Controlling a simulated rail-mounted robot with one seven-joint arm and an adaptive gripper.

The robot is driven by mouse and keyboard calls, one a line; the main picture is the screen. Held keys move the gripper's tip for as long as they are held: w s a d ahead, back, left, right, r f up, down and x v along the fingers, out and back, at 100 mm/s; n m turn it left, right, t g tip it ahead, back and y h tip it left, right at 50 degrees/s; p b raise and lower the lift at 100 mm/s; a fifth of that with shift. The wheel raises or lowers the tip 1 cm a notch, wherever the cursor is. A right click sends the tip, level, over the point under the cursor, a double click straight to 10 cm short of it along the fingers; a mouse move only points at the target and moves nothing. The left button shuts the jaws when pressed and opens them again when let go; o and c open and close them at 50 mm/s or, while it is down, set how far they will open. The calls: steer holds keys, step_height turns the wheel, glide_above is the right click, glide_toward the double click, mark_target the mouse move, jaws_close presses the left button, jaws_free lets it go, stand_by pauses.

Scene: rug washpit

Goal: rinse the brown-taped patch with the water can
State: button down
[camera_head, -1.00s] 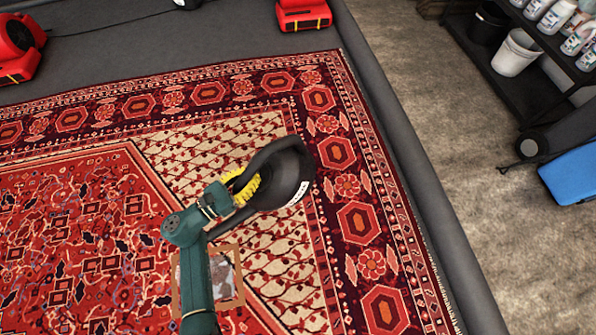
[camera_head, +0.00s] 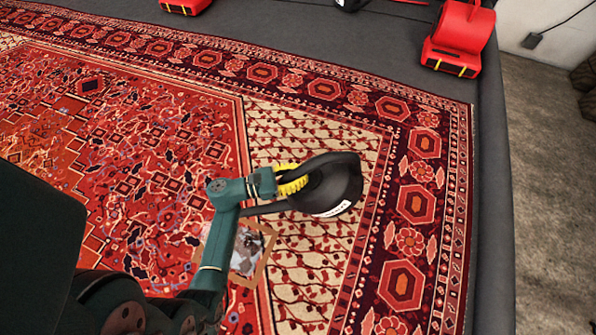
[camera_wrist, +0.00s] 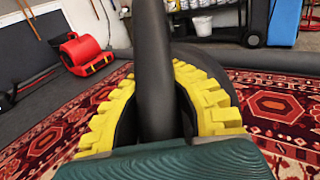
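The water can (camera_head: 335,190) is black with a white label. My gripper (camera_head: 293,180), with yellow ribbed fingers, is closed around its dark handle, which stands between the fingers in the wrist view (camera_wrist: 155,65). The can is held over the rug's cream corner field; its height is hard to tell. A thin dark part, perhaps the spout, reaches left from the can behind my arm. The brown-taped patch (camera_head: 247,256) is a grey-white stained square framed in brown tape, below and left of the can. My forearm hides its left side. No water is visible.
The red patterned rug (camera_head: 405,215) lies on a dark grey floor with a raised right edge (camera_head: 495,200). A red blower (camera_head: 461,38) stands beyond its far right corner, another (camera_head: 186,5) at the top.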

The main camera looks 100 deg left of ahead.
steer(key=w+d+b, duration=0.3)
steer(key=w+b, duration=0.1)
steer(key=w, duration=1.1)
steer(key=shift+w+r+b, duration=0.25)
steer(key=shift+w+b, duration=0.15)
stand_by(0.7)
steer(key=r+p, duration=0.1)
steer(key=p, duration=0.3)
steer(key=shift+g, duration=0.4)
steer(key=shift+p, duration=0.65)
steer(key=g+p, duration=0.1)
steer(key=p, duration=0.6)
steer(key=r+g+h+p, duration=0.1)
steer(key=g+p, duration=0.1)
steer(key=p, duration=0.4)
steer(key=g+h+p, duration=0.1)
steer(key=g+p, duration=0.1)
steer(key=p, duration=0.5)
steer(key=shift+r+p, duration=0.2)
steer(key=shift+p, duration=0.15)
steer(key=shift+g+h, duration=0.3)
steer(key=shift+f, duration=0.3)
